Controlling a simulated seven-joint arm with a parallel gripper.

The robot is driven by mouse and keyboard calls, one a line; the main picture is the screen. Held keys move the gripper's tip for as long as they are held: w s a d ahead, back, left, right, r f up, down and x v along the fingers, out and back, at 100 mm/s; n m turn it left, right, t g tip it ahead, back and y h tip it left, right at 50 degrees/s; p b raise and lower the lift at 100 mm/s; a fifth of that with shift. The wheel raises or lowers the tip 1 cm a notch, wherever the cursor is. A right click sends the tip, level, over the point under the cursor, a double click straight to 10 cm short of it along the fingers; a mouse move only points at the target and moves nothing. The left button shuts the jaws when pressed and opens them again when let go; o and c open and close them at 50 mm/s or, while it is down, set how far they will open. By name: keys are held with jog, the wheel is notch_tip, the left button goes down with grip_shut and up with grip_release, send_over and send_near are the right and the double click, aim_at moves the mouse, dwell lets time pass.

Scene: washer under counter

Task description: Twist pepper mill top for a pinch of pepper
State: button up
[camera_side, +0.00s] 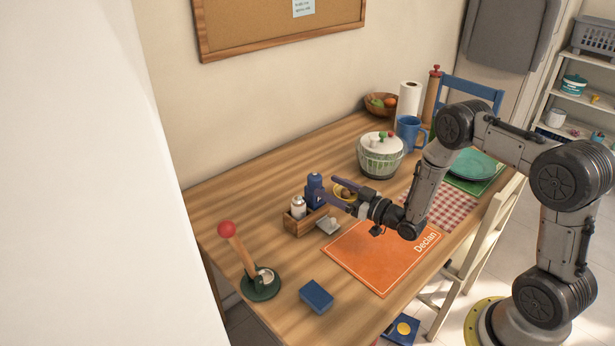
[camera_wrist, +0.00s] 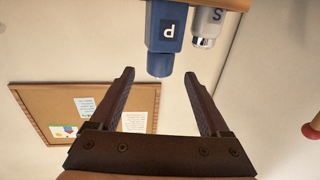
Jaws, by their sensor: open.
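The blue pepper mill (camera_side: 314,182) stands upright in a small wooden caddy (camera_side: 299,228) on the table. In the wrist view the mill (camera_wrist: 164,32) appears upside down, with a white "P" on a dark label. A silver-capped shaker (camera_side: 298,207) marked "S" (camera_wrist: 209,22) stands beside it. My gripper (camera_side: 326,186) is open and empty, its two fingers reaching toward the mill from the right. In the wrist view the gripper (camera_wrist: 159,74) has its fingertips spread, with the mill's top between and just beyond them.
A small pale item (camera_side: 328,225) lies by the caddy. An orange placemat (camera_side: 375,258) lies in front. A red-knobbed stick (camera_side: 236,246) leans in a green holder. A lidded pot (camera_side: 380,157) stands farther back.

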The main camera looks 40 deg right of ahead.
aim_at(311, 174)
jog(key=w, duration=0.3)
jog(key=w+a, duration=0.1)
jog(key=w, duration=0.5)
jog(key=shift+a, duration=0.25)
grip_shut()
jog(key=shift+h, duration=0.3)
jog(key=m+h, duration=0.1)
jog(key=h, duration=0.1)
jog(key=m+h, duration=0.2)
jog(key=shift+d+h, duration=0.4)
jog(key=shift+s+d+m+g+h, duration=0.1)
jog(key=shift+d+m+g+h, duration=0.1)
jog(key=shift+m+h, duration=0.6)
jog(key=shift+s+d+m+g+h, duration=0.1)
jog(key=shift+d+m+g+h, duration=0.1)
jog(key=shift+m+h, duration=0.6)
jog(key=shift+h, duration=0.3)
